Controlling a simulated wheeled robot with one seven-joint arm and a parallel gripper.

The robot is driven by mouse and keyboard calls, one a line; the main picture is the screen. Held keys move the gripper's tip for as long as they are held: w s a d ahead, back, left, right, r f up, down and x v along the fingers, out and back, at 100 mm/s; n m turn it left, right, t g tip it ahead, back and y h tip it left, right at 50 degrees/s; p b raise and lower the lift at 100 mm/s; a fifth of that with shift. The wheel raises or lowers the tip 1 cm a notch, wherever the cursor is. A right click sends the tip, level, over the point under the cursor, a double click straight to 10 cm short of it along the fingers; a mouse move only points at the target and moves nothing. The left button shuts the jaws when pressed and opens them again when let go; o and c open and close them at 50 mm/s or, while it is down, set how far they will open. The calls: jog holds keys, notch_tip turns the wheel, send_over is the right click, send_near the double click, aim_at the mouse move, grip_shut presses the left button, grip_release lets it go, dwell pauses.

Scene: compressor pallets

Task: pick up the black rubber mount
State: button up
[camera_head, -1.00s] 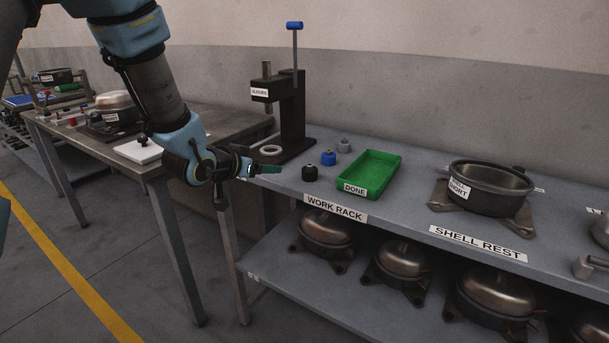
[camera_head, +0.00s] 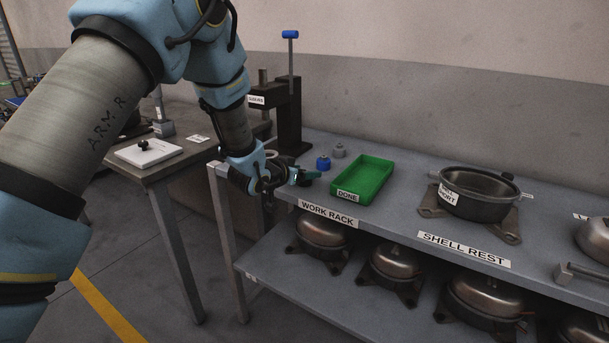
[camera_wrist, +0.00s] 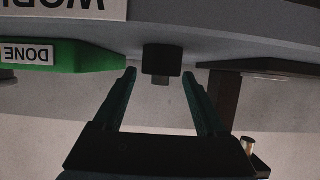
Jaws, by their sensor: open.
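The black rubber mount (camera_wrist: 162,60) stands on the work rack's top shelf. In the wrist view it lies between the tips of my gripper (camera_wrist: 159,74), with a visible gap to each finger. My gripper is open and no finger appears to touch the mount. In the head view my gripper (camera_head: 306,178) is low at the left end of the rack and hides the black mount. How deep the mount sits between the fingers is hard to tell.
A blue mount (camera_head: 323,163) and a grey mount (camera_head: 338,150) stand just behind my gripper. The green DONE tray (camera_head: 376,187) is close on the right. The dark press (camera_head: 289,125) stands behind. A black pot-shaped shell (camera_head: 478,207) sits farther right.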

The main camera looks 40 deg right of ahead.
jog(key=shift+d+f, duration=0.1)
jog(key=shift+d, duration=0.1)
grip_shut()
dwell(0.5)
